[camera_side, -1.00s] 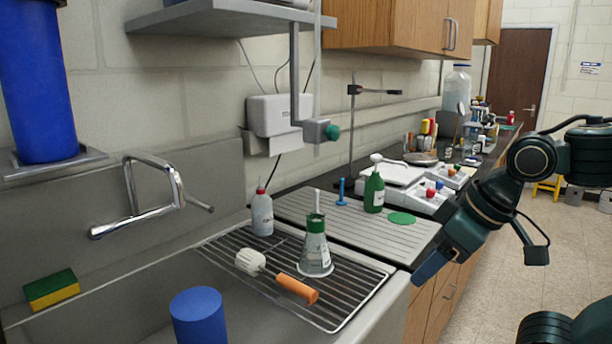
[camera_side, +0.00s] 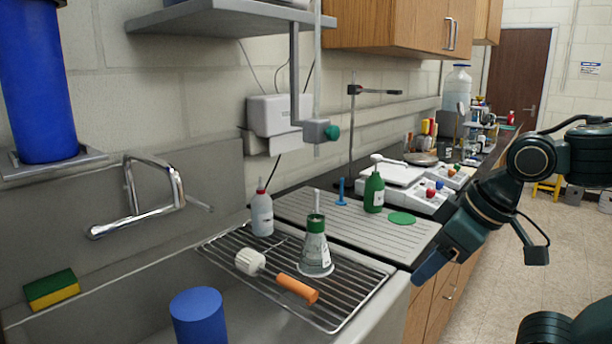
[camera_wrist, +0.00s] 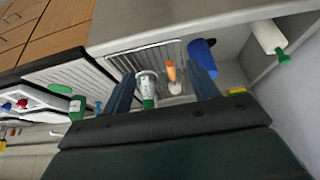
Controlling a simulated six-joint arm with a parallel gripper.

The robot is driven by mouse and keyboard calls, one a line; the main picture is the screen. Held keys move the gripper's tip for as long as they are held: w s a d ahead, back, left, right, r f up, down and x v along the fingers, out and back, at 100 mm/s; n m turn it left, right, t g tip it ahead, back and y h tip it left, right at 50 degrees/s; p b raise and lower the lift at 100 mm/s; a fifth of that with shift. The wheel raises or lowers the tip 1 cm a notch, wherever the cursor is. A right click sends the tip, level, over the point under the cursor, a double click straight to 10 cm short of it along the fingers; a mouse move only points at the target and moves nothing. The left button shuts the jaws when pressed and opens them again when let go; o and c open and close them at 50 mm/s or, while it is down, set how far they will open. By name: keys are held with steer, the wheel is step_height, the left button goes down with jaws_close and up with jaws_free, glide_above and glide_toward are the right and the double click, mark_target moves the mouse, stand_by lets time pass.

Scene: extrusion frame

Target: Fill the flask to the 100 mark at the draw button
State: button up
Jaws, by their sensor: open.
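The conical flask (camera_side: 316,255) with a green collar stands upright on the wire rack (camera_side: 345,318) at the sink. Its liquid level cannot be read. It also shows in the wrist view (camera_wrist: 147,88). A green round knob (camera_side: 332,132), which looks like the draw button, sits on a grey block on the pipe under the shelf, above the flask. My gripper (camera_side: 432,266) is right of the flask and apart from it, over the counter's front edge. In the wrist view its two blue fingers (camera_wrist: 163,60) are spread wide, with nothing held between them.
A brush with an orange handle (camera_side: 297,289) lies in front of the flask. A wash bottle (camera_side: 262,214) stands behind it. A blue cylinder (camera_side: 199,318) stands in the sink. A green bottle (camera_side: 374,192) and a blue peg (camera_side: 341,192) are on the counter.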

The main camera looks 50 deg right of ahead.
steer(key=shift+r, duration=0.1)
steer(key=c, duration=0.7)
steer(key=shift+w+d+r, duration=0.15)
steer(key=shift+w+r, duration=0.05)
steer(key=c, duration=0.4)
steer(key=w+d+r+m+h, duration=0.1)
steer(key=w+d+r+m, duration=0.1)
steer(key=r, duration=0.2)
steer(key=w+d+r+m+h, duration=0.1)
steer(key=w+d+r+m, duration=0.1)
steer(key=w+r, duration=0.1)
steer(key=w+d+r+m+t+h, duration=0.1)
steer(key=w+d+r+m, duration=0.1)
steer(key=r, duration=0.3)
steer(key=shift+w+r+m, duration=0.25)
steer(key=shift+w+m, duration=0.15)
steer(key=shift+w, duration=0.3)
jaws_close()
steer(key=w+r+m+h, duration=0.1)
steer(key=w+r+m, duration=0.4)
steer(key=r+m, duration=0.4)
steer(key=shift+a+r+m+g+h, duration=0.3)
steer(key=shift+a+m+g, duration=0.1)
steer(key=shift+a+m, duration=0.1)
